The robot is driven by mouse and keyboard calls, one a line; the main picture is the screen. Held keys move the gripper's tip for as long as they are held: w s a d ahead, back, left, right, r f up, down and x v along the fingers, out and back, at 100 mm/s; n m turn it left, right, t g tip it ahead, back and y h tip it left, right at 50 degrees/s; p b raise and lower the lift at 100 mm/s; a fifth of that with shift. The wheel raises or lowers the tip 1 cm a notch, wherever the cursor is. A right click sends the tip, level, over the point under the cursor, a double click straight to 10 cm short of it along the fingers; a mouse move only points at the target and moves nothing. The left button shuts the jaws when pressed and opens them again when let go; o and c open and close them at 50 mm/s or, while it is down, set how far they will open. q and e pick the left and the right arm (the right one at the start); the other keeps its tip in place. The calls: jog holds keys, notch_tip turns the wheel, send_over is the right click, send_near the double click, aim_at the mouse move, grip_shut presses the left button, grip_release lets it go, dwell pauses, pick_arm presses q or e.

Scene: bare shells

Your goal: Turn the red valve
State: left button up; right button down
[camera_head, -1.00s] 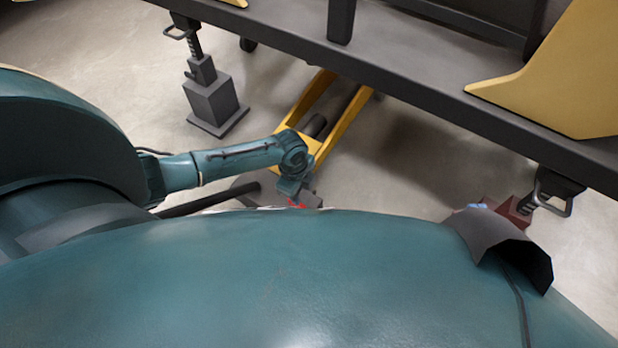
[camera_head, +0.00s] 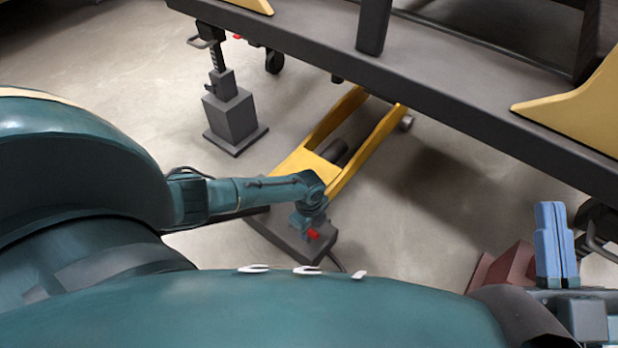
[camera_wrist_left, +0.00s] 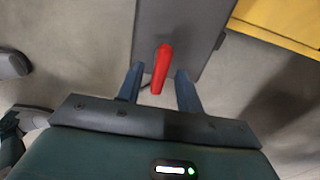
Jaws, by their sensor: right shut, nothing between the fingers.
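The red valve (camera_head: 313,234) is a small red handle on a dark grey box (camera_head: 330,250) on the floor. In the left wrist view the red valve (camera_wrist_left: 162,66) is an upright-looking bar in front of the grey box (camera_wrist_left: 190,30). My left gripper (camera_wrist_left: 159,72) is open, with one finger on each side of the handle's near end and visible gaps to both. In the head view my left gripper (camera_head: 309,222) is at the valve and partly covers it. My right gripper (camera_head: 555,245) is shut and empty at the right, far from the valve.
A yellow jack frame (camera_head: 372,150) lies behind the grey box. A grey stand (camera_head: 231,118) holds up a long dark beam (camera_head: 450,95) across the back. A dark red block (camera_head: 503,268) is beside my right gripper. Bare floor lies between.

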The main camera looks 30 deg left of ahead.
pick_arm(q)
jog(key=shift+f, duration=0.3)
jog(key=shift+c, duration=0.3)
grip_shut()
